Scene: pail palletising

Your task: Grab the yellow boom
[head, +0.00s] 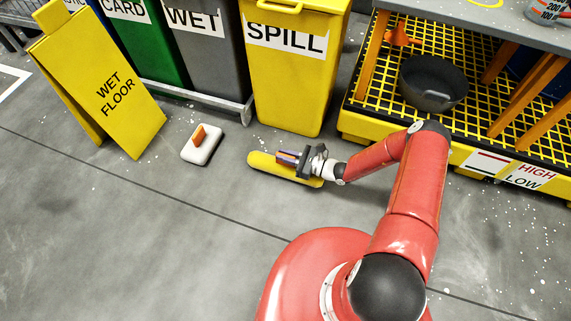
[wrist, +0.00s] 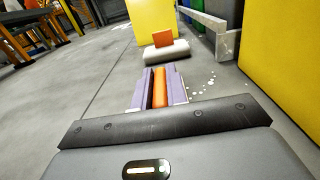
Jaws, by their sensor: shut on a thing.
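The yellow boom (head: 262,166) is a long, rounded yellow piece low at the floor, in front of the yellow SPILL bin. My gripper (head: 286,157) is over its middle, with its fingers pointing left in the head view. In the wrist view, my gripper's pale purple fingers (wrist: 159,88) are closed on an orange strip, which looks like the boom's handle (wrist: 158,88). The boom's yellow body does not show there. I cannot tell whether the boom touches the floor.
A white block (head: 202,149) with an orange handle lies left of the boom. A yellow WET FLOOR sign (head: 130,110) stands beyond it. The yellow SPILL bin (head: 290,85) is close behind. A yellow grated pallet (head: 365,128) with a dark bowl (head: 432,82) is right. The left foreground floor is clear.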

